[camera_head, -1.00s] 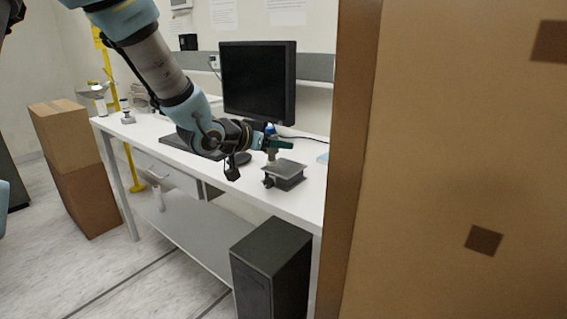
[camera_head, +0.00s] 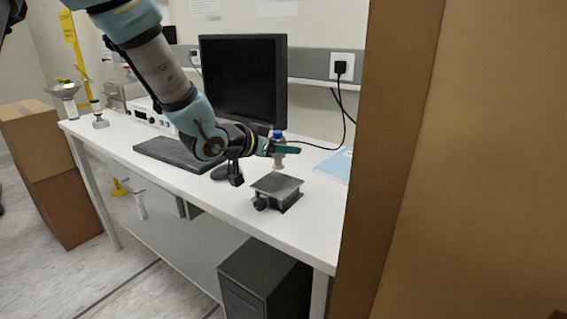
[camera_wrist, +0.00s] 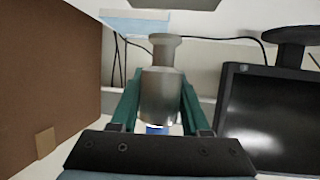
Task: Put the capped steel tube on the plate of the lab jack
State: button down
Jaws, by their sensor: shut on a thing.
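The steel tube (camera_head: 279,162) with its blue cap (camera_head: 277,134) is upright in my gripper (camera_head: 286,150), cap up. In the wrist view the tube (camera_wrist: 160,95) is between the two green fingers of my gripper (camera_wrist: 159,103), which are shut on it. Its flared foot points away from the wrist. The lab jack (camera_head: 277,190), with a flat grey plate and a dark knob at its left, stands on the white bench. In the head view the tube's foot appears just above the plate's back edge; I cannot tell the exact gap. The plate looks empty.
A monitor (camera_head: 243,80) and a keyboard (camera_head: 176,152) are left of the jack on the bench (camera_head: 225,196). A light-blue folder (camera_head: 336,165) lies behind right. Tall cardboard (camera_head: 405,150) blocks the right side. A black cable hangs behind.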

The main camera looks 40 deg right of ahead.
aim_at(281, 163)
jog(key=shift+f+p, duration=0.35)
jog(key=shift+f, duration=1.7)
jog(key=shift+f, duration=0.15)
jog(key=shift+c, duration=1.9)
grip_release()
jog(key=shift+r, duration=0.25)
jog(key=b+v, duration=0.2)
jog(key=v, duration=1)
